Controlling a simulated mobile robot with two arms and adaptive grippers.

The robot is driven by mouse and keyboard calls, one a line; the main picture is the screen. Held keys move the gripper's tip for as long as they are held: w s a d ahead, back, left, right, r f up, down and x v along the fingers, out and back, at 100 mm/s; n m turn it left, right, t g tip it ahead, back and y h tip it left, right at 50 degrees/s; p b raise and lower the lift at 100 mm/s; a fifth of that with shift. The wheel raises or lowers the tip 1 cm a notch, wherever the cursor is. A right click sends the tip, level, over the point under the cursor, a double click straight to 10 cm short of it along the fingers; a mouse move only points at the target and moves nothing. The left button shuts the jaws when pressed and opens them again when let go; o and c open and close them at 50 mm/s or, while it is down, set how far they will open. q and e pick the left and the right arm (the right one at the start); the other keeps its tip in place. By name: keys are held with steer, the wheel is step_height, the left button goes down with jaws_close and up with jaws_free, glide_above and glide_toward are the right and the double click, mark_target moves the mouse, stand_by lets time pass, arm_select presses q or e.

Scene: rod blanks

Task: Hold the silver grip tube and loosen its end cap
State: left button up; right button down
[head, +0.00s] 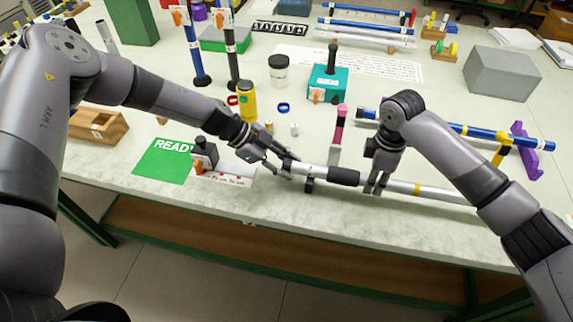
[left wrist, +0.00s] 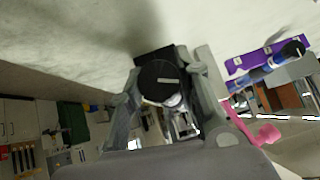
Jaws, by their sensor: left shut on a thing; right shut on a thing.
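The silver grip tube (head: 313,171) lies level near the table's front edge, with a black grip sleeve (head: 343,176) along its middle. My left gripper (head: 284,168) is shut at the tube's left end. In the left wrist view, the black round end cap (left wrist: 158,80) with a short white line faces the camera, between the fingers of my left gripper (left wrist: 165,95). In the head view those fingers mostly hide the cap. My right gripper (head: 374,184) points down and is shut on the tube just right of the sleeve.
A small black support (head: 310,186) stands under the tube. A pink-topped post (head: 340,120) stands behind it. A green READY mat (head: 163,161) and a black block (head: 204,152) lie left. A blue rod (head: 475,132) lies behind my right arm, by a purple holder (head: 525,152).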

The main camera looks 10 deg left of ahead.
arm_select(q)
steer(key=n+g, duration=0.1)
steer(key=g, duration=0.1)
steer(key=n+g, duration=0.1)
steer(key=g, duration=0.1)
steer(key=shift+w+d, duration=0.1)
steer(key=shift+d, duration=0.1)
steer(key=shift+w+d+n+g, duration=0.15)
steer(key=shift+n+g, duration=0.65)
steer(key=shift+g, duration=0.4)
steer(key=shift+n+g, duration=0.3)
steer(key=shift+g, duration=0.1)
steer(key=o, duration=1.2)
steer(key=shift+s+a, duration=0.2)
steer(key=shift+a, duration=0.1)
steer(key=shift+w+t, duration=0.15)
steer(key=shift+t, duration=0.15)
